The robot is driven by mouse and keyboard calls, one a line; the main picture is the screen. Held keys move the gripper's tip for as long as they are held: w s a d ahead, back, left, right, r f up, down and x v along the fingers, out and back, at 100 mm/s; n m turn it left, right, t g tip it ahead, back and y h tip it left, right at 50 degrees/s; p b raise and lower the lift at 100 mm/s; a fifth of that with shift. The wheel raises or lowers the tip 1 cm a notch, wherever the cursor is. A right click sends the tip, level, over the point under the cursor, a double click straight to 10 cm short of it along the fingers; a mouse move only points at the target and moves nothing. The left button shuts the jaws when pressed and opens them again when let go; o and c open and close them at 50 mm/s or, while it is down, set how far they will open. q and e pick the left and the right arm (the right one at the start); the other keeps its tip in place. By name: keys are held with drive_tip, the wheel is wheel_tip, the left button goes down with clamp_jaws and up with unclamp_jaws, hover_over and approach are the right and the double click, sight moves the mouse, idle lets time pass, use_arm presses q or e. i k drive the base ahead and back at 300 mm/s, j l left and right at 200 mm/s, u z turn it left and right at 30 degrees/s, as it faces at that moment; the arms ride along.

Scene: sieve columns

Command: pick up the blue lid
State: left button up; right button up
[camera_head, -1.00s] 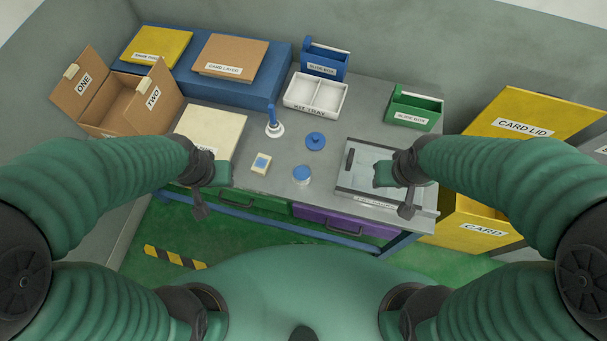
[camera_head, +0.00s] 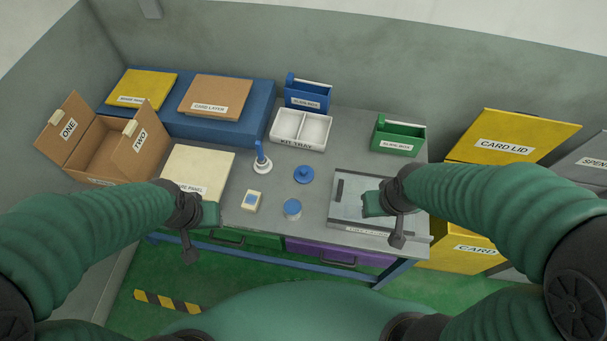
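A round blue lid (camera_head: 304,174) with a small raised knob lies flat on the grey table, near its middle. Neither gripper visibly holds anything. The finger gaps are too unclear to judge.
A blue-handled upright tool (camera_head: 261,160) on a white base and a small cream block (camera_head: 252,201) are left of the lid. A white two-part tray (camera_head: 300,129) is behind it. The grey clear-topped box (camera_head: 352,198) is right. Bare table surrounds the lid.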

sight(302, 175)
drive_tip(key=i+j+u, duration=0.15)
drive_tip(key=i+u, duration=0.25)
drive_tip(key=i+j+u, duration=0.15)
drive_tip(key=u, duration=0.3)
